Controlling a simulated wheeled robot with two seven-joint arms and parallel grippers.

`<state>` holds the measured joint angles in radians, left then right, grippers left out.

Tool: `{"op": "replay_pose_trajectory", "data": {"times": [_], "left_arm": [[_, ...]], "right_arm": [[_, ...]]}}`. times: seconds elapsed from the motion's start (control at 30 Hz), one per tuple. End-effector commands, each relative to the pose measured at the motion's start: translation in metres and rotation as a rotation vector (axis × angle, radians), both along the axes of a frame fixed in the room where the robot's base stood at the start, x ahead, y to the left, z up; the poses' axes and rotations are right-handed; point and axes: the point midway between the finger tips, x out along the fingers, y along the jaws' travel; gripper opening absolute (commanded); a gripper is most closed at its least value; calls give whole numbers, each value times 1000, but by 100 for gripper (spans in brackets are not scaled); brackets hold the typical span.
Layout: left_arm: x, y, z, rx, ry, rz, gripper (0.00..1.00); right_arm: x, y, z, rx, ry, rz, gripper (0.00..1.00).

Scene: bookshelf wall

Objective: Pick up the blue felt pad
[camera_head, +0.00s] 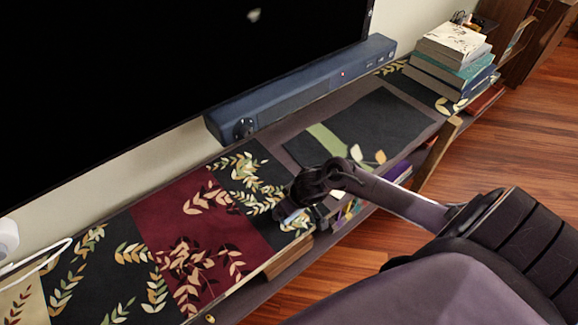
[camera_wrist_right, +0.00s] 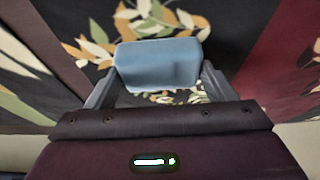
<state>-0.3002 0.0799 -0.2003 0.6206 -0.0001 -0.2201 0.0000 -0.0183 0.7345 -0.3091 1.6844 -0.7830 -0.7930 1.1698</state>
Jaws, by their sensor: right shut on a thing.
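The blue felt pad (camera_wrist_right: 160,63) is a pale blue, soft-cornered block in the right wrist view. It sits between the two fingers of my right gripper (camera_wrist_right: 157,84), which is shut on it, one finger at each side. In the head view my right gripper (camera_head: 290,212) is at the front edge of the low shelf, over the dark leaf-patterned cloth. The pad is mostly hidden there by the gripper. I cannot tell whether the pad still touches the cloth. My left gripper is not in view.
The patterned runner (camera_head: 150,215) covers the low shelf. A blue soundbar (camera_head: 300,88) stands behind, below a large dark screen (camera_head: 180,70). A book stack (camera_head: 455,62) stands at the far right end. Books fill the compartment below the shelf. Wooden floor (camera_head: 520,140) lies in front.

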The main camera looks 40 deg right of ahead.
Motion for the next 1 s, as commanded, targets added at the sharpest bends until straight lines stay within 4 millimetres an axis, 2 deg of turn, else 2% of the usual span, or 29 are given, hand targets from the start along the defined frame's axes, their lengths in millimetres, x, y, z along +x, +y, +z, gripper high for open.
{"op": "replay_pose_trajectory", "data": {"times": [0.17,0.27,0.37,0.7,0.9,1.0], "left_arm": [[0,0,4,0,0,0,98],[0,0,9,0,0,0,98],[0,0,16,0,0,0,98],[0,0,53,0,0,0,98],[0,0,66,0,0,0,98],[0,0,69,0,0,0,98]], "right_arm": [[1,0,12,0,-2,0,54],[1,0,26,1,-3,1,54],[1,0,49,1,-4,1,54],[2,0,149,0,-6,2,54],[1,0,185,-1,-4,1,54],[1,0,194,0,-1,1,54]]}}
